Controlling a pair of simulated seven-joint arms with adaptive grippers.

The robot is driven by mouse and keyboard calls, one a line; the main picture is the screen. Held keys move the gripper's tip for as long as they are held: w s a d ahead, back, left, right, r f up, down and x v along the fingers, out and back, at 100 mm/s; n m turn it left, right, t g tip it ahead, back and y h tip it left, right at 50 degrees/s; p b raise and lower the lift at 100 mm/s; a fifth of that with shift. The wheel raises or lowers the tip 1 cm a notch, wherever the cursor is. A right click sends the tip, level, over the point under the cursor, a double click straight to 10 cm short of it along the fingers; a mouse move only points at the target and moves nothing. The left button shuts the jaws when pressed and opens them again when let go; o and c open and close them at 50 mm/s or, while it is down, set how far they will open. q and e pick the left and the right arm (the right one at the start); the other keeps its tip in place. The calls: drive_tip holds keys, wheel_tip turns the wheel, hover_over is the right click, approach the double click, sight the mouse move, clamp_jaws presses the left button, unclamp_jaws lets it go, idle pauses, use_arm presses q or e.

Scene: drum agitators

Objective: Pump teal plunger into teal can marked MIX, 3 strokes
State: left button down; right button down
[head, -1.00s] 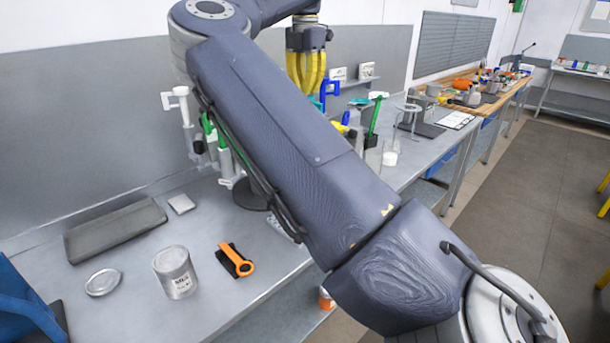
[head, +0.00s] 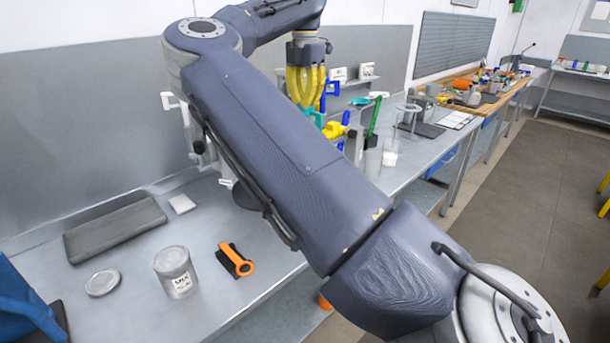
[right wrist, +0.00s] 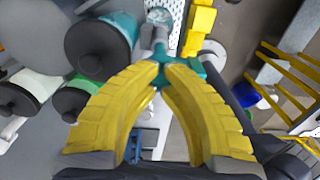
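My right gripper (head: 306,100) has yellow fingers pointing down behind my right arm. In the right wrist view its fingertips (right wrist: 160,70) meet on a teal cross-shaped handle (right wrist: 160,80), with a grey rod (right wrist: 153,37) beyond it. The teal piece (head: 314,117) also shows just under the fingers in the head view. It looks like the plunger; its lower end is unclear. A grey can (head: 176,270) with a white label that seems to read MIX stands on the near bench; it does not look teal. My left gripper is not in view.
A lid (head: 103,283), an orange-handled tool (head: 236,260) and a dark grey slab (head: 115,229) lie around the can. A large teal cylinder (right wrist: 100,45) and other cylinders are close left in the right wrist view. A yellow part (head: 336,130) stands beside the gripper.

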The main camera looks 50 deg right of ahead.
drive_tip(key=shift+f, duration=0.95)
drive_tip(key=shift+r, duration=3.95)
drive_tip(key=shift+f, duration=0.15)
drive_tip(key=shift+f, duration=3.8)
drive_tip(key=shift+r, duration=3.95)
drive_tip(key=shift+r, duration=0.1)
